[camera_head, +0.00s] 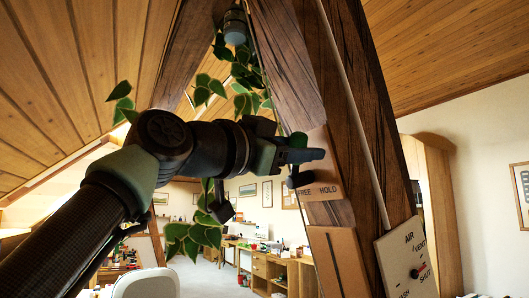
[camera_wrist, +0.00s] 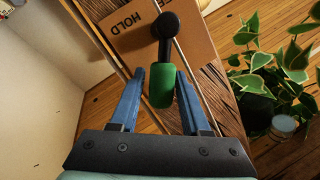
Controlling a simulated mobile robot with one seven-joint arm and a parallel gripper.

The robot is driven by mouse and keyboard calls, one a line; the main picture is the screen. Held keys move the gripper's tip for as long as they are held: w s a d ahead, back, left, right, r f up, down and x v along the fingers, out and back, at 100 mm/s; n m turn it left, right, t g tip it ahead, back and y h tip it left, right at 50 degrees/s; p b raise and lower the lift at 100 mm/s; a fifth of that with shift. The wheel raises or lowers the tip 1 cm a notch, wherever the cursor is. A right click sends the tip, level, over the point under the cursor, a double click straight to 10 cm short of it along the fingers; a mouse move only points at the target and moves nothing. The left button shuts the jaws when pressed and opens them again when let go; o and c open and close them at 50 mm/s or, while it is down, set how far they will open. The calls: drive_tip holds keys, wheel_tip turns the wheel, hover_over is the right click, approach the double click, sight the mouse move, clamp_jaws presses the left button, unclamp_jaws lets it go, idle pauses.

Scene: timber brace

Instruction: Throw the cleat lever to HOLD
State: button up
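The cleat lever has a green grip (camera_wrist: 162,88) and a black pivot end (camera_wrist: 167,24) in the wrist view. The tan plate (camera_head: 325,178) is on the timber brace and reads FREE at left and HOLD at right. It also shows in the wrist view (camera_wrist: 125,30), upside down, with the lever partly covering FREE. My gripper (camera_wrist: 160,76) is open, its blue fingers either side of the green grip with gaps. It also shows in the head view (camera_head: 303,155).
A pale rod or cord (camera_head: 352,100) runs down the dark timber brace (camera_head: 285,60). An AIR panel (camera_head: 407,262) with VENT and SHUT marks is at lower right. Leafy vines (camera_head: 205,90) hang behind my arm. A white chair (camera_head: 147,284) is at lower left.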

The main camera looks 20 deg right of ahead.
drive_tip(key=b+v, duration=0.1)
drive_tip(key=v, duration=1.2)
drive_tip(key=shift+f, duration=0.1)
